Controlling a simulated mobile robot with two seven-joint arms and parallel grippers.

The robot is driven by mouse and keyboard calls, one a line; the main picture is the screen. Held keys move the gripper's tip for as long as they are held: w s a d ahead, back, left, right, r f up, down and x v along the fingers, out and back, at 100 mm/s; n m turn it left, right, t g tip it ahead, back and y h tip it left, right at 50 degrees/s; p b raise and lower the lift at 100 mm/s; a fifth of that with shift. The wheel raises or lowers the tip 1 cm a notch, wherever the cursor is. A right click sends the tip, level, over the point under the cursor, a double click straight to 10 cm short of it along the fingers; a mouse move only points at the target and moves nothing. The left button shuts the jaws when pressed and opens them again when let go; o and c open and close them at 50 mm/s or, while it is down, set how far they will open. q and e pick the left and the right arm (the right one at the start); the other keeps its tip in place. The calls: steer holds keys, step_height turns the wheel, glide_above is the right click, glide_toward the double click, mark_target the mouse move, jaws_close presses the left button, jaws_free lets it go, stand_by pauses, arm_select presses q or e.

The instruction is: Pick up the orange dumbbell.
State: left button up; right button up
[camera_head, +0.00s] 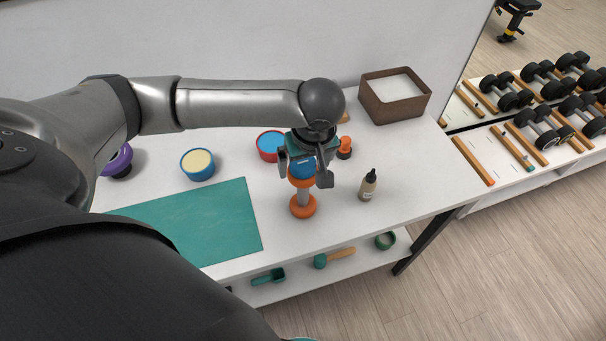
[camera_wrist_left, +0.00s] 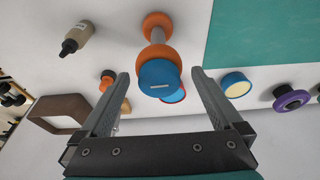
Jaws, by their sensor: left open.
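The orange dumbbell (camera_head: 303,207) stands on end on the white table, with two orange ends and a grey handle. A blue round piece is at its top; I cannot tell whether it is part of the dumbbell or rests on it. In the left wrist view the dumbbell (camera_wrist_left: 157,54) shows beyond and between the fingertips, blue piece nearest. My left gripper (camera_head: 304,174) is open, pointing down at the dumbbell's top, its fingers to either side of the blue piece. It also shows in the left wrist view (camera_wrist_left: 160,74). My right gripper is not in view.
A dropper bottle (camera_head: 368,186) stands right of the dumbbell. A red-rimmed tub (camera_head: 268,155) and an orange-and-black item (camera_head: 345,146) are close behind. A teal mat (camera_head: 215,222) lies left, a blue tub (camera_head: 198,178) behind it. A brown box (camera_head: 394,111) stands at the back.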

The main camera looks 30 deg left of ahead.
arm_select(q)
steer(key=shift+w+x, duration=0.15)
steer(key=shift+x, duration=1.2)
steer(key=shift+w+x, duration=0.15)
steer(key=shift+x, duration=1.2)
steer(key=shift+a+r, duration=0.15)
steer(key=shift+c, duration=0.4)
jaws_close()
steer(key=shift+w+r, duration=0.1)
